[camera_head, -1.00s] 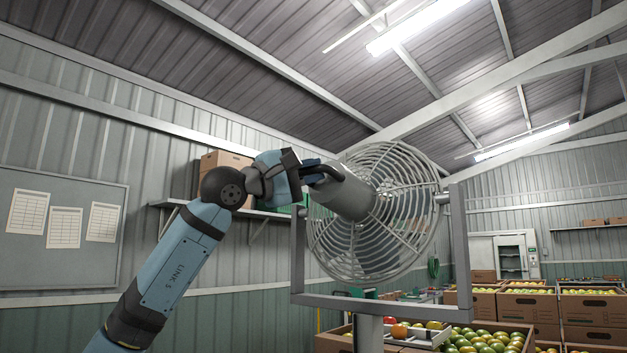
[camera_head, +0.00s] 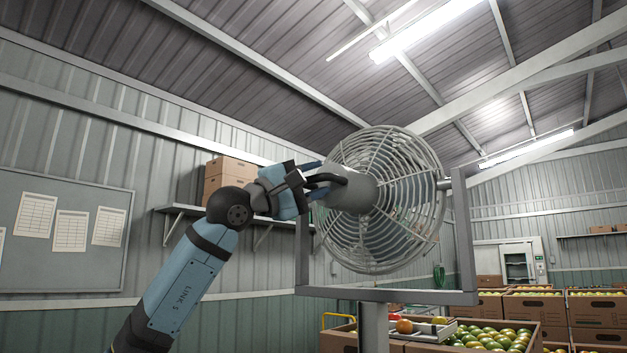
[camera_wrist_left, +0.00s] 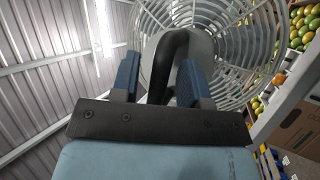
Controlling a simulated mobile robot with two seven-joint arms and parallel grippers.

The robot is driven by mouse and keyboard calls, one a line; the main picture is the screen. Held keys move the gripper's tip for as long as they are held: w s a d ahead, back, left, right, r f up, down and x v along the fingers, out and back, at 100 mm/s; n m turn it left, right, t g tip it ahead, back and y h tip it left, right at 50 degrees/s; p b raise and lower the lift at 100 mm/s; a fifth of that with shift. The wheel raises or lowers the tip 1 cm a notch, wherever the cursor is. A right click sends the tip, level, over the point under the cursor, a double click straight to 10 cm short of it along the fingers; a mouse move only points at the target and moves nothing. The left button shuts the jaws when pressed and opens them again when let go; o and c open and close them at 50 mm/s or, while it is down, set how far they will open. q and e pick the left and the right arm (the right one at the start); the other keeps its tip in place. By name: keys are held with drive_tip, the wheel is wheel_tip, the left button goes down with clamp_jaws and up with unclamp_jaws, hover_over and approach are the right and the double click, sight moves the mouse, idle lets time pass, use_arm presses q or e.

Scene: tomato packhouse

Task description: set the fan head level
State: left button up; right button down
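The fan head (camera_head: 388,228) is a grey wire cage with a grey motor housing (camera_head: 352,192) behind it, carried between the uprights of a U-shaped yoke (camera_head: 385,295). The housing looks close to level, its rear perhaps slightly high. A dark curved handle (camera_head: 330,179) sits at its rear. My left gripper (camera_head: 314,180) is at this handle, one finger on each side. In the left wrist view the handle (camera_wrist_left: 163,72) stands between the blue fingers of the left gripper (camera_wrist_left: 160,78), with a visible gap on the left. The right gripper is not in view.
A post (camera_head: 373,328) carries the yoke. A wall shelf (camera_head: 180,210) with cardboard boxes (camera_head: 228,177) is behind my left arm. Crates of tomatoes (camera_head: 488,338) stand low on the right. A notice board (camera_head: 62,270) hangs on the left wall.

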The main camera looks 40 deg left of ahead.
use_arm(q)
drive_tip(key=b+v, duration=0.3)
drive_tip(key=v, duration=1.1)
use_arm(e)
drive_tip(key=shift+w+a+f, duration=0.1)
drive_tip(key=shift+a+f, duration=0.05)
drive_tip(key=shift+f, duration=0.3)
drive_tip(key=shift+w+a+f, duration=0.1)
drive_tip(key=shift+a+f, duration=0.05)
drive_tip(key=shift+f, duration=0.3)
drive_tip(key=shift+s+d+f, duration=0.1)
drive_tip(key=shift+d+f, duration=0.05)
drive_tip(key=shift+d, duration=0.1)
use_arm(q)
drive_tip(key=shift+w, duration=0.1)
